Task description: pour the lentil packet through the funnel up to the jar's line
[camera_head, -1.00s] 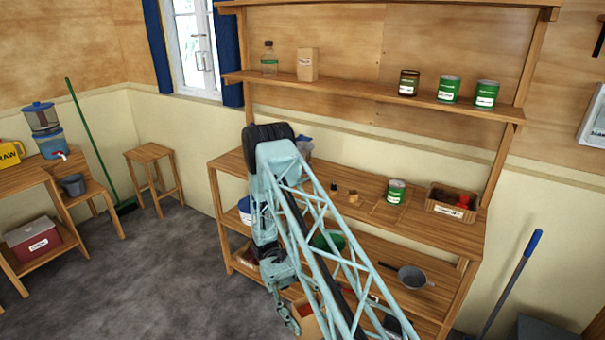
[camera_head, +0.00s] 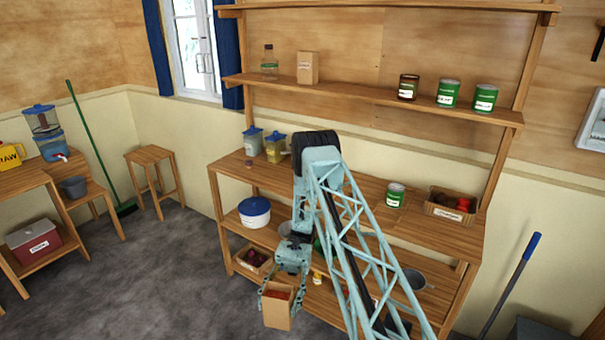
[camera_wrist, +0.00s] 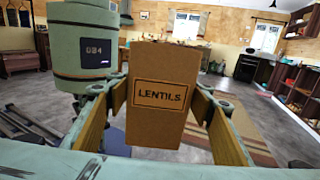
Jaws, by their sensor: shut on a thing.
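My gripper (camera_head: 277,282) is shut on the lentil packet (camera_head: 278,314), a brown carton low in front of the shelf unit. In the wrist view the packet (camera_wrist: 158,112) stands roughly upright between my fingers, with its LENTILS label facing the camera. Two jars stand at the left end of the worktop: a blue-lidded one (camera_head: 253,142) and one with yellowish contents (camera_head: 275,149). I cannot tell whether either is the task's jar, and no fill line can be made out. I cannot identify the funnel; my arm covers the middle of the worktop.
A green can (camera_head: 395,194) and a labelled wooden box (camera_head: 447,212) stand on the worktop's right. A white tub with a blue lid (camera_head: 254,212) is on the shelf below. A grey pan (camera_head: 412,277) is partly behind my arm.

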